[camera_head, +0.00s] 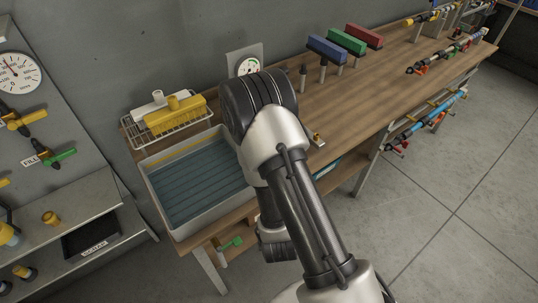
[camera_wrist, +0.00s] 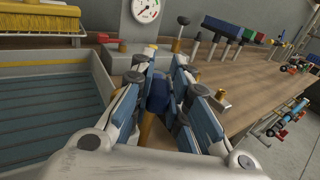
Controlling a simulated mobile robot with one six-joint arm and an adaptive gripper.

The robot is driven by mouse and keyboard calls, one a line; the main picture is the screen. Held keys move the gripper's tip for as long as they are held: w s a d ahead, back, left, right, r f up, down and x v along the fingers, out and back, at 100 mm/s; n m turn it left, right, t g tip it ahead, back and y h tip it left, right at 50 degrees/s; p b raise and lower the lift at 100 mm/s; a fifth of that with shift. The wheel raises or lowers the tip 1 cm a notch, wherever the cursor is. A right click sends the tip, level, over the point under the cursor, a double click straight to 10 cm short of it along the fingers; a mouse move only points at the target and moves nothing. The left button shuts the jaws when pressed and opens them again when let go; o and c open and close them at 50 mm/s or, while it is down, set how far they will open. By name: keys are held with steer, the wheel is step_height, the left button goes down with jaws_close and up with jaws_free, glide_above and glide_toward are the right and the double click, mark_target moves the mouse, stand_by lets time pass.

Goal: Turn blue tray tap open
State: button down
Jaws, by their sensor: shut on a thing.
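My gripper (camera_wrist: 158,82) fills the middle of the wrist view, its two blue-and-grey fingers closed around a dark blue piece, which looks like the blue tap handle (camera_wrist: 157,98). A brass-coloured part (camera_wrist: 146,128) shows just below it. The fingers hide much of the handle, so I cannot tell its turn angle. The tray (camera_wrist: 103,80), with a blue ribbed bottom, lies to the left of the gripper. In the head view the tray (camera_head: 157,190) sits left of my arm, and my arm hides the gripper and the blue tap.
A round gauge (camera_head: 248,66) is on the wall behind. A wire rack (camera_head: 131,128) holds a yellow brush (camera_head: 175,115). A green tap (camera_head: 232,243) is below the tray's front. The floor at right is clear.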

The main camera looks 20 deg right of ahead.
steer(key=shift+d+n+y, duration=0.1)
steer(key=shift+n+y, duration=0.2)
steer(key=shift+y, duration=0.2)
steer(key=c, duration=1.5)
jaws_free()
steer(key=shift+h, duration=0.3)
